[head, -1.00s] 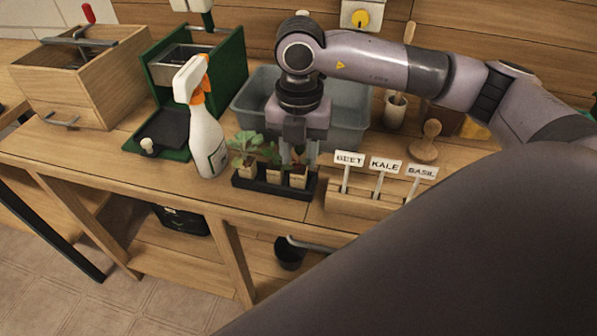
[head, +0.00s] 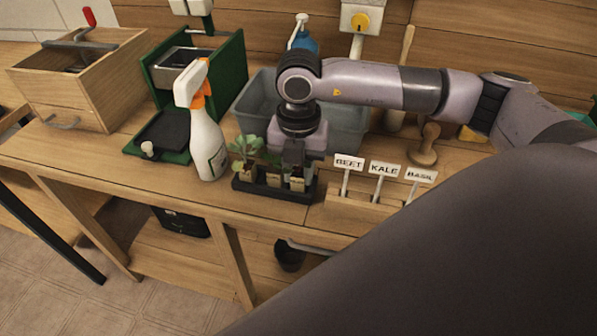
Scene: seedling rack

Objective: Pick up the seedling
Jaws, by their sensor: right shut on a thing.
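A small black rack (head: 262,192) on the bench holds several seedlings in small tan pots. The left seedling (head: 244,148) has broad green leaves, and the middle seedling (head: 271,163) stands beside it. My right gripper (head: 295,168) points down over the right end of the rack and is shut on the right seedling (head: 298,184). That seedling's pot still sits in the rack, and the gripper hides most of its leaves. My left gripper is not in view.
A white spray bottle (head: 207,144) stands just left of the rack. A grey-blue tub (head: 346,138) is behind it. A wooden block with BEET (head: 349,162), KALE and BASIL labels is to the right. A green press (head: 222,75) and wooden box (head: 75,90) stand further left.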

